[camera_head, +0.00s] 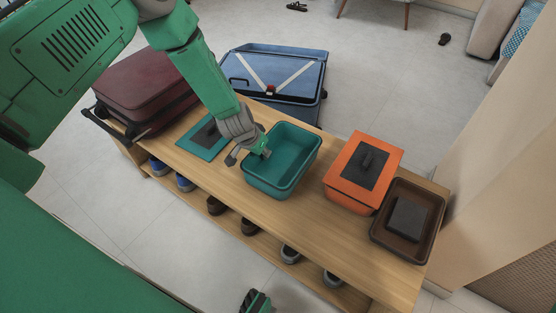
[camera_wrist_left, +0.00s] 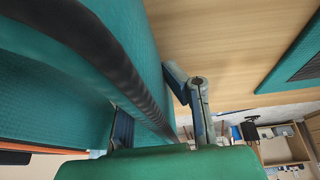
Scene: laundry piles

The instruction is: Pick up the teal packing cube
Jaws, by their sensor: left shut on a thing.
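The teal packing cube (camera_head: 304,165) is an open, empty-looking box on the wooden bench, near its middle. Its teal wall and dark rim (camera_wrist_left: 115,65) fill the left of the left wrist view. My left gripper (camera_head: 249,156) is at the cube's left side and shut on its wall, with one finger inside and one outside. A finger (camera_wrist_left: 197,100) shows beside the wall in the wrist view. The cube appears to rest on the bench; a small lift cannot be told. A flat teal lid (camera_head: 190,146) with a dark panel lies left of the cube.
An orange box (camera_head: 345,188) with a dark-topped lid and a brown tray (camera_head: 379,238) holding a dark block stand to the right on the bench (camera_head: 300,215). A maroon suitcase (camera_head: 140,85) is left, an open blue suitcase (camera_head: 300,75) behind. Several shoes sit on the lower shelf.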

